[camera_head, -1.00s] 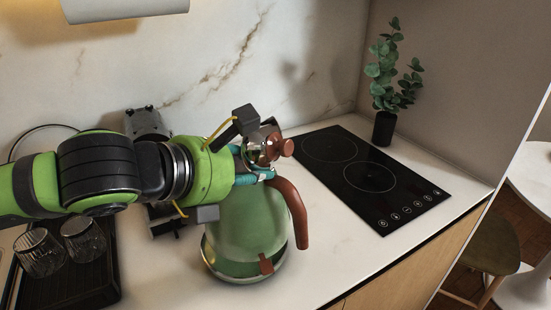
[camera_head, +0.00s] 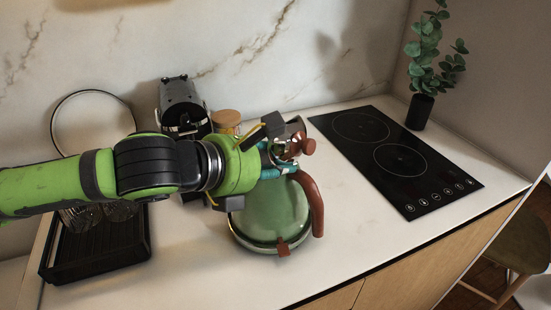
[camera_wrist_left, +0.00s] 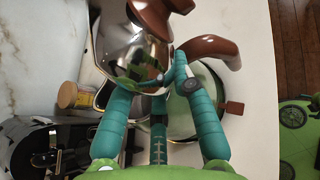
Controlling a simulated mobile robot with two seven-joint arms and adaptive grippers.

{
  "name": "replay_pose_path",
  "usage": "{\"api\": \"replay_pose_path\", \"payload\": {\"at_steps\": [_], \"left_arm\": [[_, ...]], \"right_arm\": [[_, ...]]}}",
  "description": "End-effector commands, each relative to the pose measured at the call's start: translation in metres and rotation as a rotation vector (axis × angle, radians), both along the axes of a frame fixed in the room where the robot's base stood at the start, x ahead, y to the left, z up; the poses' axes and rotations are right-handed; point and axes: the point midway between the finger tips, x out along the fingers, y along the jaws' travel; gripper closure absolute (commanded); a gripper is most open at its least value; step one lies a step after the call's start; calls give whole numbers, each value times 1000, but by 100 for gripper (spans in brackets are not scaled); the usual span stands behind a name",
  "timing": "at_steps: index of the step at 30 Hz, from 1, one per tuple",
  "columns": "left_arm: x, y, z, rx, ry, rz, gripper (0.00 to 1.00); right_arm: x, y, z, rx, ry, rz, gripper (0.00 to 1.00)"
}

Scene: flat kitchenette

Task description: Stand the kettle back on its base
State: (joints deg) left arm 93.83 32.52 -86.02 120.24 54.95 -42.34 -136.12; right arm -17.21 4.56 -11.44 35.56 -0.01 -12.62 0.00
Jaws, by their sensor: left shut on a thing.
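The green kettle (camera_head: 272,215) has a brown curved handle (camera_head: 312,205), a brown lid knob and a metallic bottom rim. It looks about upright over the counter. My left gripper (camera_head: 283,162) comes in from the left and is shut on the kettle's upper part, near the lid. In the left wrist view its teal fingers close around the shiny metal top (camera_wrist_left: 128,55); the green body (camera_wrist_left: 207,105) shows behind. I cannot distinguish a separate kettle base, nor tell whether the kettle touches anything beneath it. My right gripper is in neither view.
A black-and-grey appliance (camera_head: 182,103) and a wooden-lidded jar (camera_head: 227,118) stand behind. A dark tray (camera_head: 95,255) with glasses lies left. The black cooktop (camera_head: 385,150) and plant (camera_head: 424,65) are right. Counter (camera_head: 200,275) in front is clear.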

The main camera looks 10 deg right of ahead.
Motion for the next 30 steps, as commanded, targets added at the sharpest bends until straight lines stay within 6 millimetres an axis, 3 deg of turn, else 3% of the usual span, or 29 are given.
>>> {"api": "replay_pose_path", "payload": {"at_steps": [2, 3, 4, 17, 30], "left_arm": [[1, -1, 5, -9, -16, -3, 100], [0, 0, -2, 1, 1, 0, 60], [0, 0, -2, 1, 1, 0, 52], [-4, 5, -1, 5, 7, 0, 52], [-43, 71, 43, 1, 1, 4, 52]], "right_arm": [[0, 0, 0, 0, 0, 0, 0], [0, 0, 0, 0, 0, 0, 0], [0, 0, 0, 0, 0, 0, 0], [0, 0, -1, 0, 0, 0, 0], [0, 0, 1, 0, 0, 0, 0]]}}
